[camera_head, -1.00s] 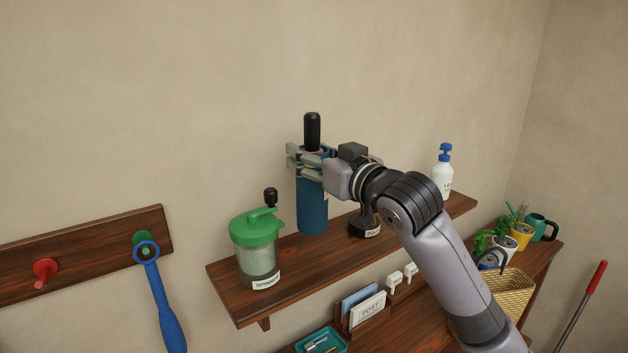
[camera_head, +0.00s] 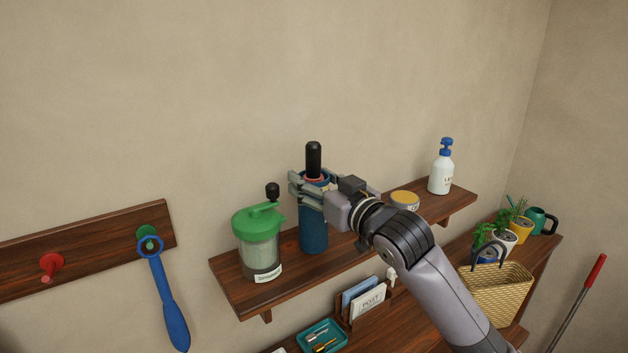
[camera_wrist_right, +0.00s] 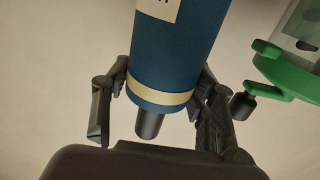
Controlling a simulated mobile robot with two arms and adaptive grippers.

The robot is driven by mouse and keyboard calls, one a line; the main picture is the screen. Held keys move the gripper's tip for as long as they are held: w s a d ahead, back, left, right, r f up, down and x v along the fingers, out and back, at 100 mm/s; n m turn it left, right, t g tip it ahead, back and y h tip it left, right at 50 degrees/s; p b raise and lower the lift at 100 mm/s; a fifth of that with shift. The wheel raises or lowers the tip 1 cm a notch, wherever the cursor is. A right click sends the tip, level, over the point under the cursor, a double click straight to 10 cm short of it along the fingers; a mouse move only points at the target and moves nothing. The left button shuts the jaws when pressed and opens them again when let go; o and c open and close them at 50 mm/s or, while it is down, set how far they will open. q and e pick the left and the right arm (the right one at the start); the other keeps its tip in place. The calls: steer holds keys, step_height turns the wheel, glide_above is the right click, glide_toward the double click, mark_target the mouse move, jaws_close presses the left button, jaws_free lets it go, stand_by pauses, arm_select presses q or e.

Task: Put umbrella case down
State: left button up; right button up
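The umbrella case is a blue upright cylinder (camera_head: 313,235) with a black handle (camera_head: 313,160) sticking out of its top. Its lower end appears to meet the upper wooden shelf (camera_head: 230,287), though I cannot tell if it bears weight there. My right gripper (camera_head: 308,188) has its fingers around the case's upper part, closed against its sides. In the right wrist view the case (camera_wrist_right: 178,55) appears inverted, with a pale band near its rim, between the two fingers (camera_wrist_right: 163,85). My left gripper is not in view.
A green-lidded jar (camera_head: 260,255) stands close left of the case. A yellow-lidded can (camera_head: 405,200) and a white pump bottle (camera_head: 440,175) stand to the right. A lower shelf holds a teal tray (camera_head: 320,338), a basket (camera_head: 497,288) and plants. A peg rail (camera_head: 90,258) is at left.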

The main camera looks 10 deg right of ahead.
steer(key=o, duration=0.3)
steer(key=shift+r, duration=0.15)
steer(key=b+v, duration=0.3)
steer(key=v, duration=0.9)
steer(key=shift+b, duration=0.4)
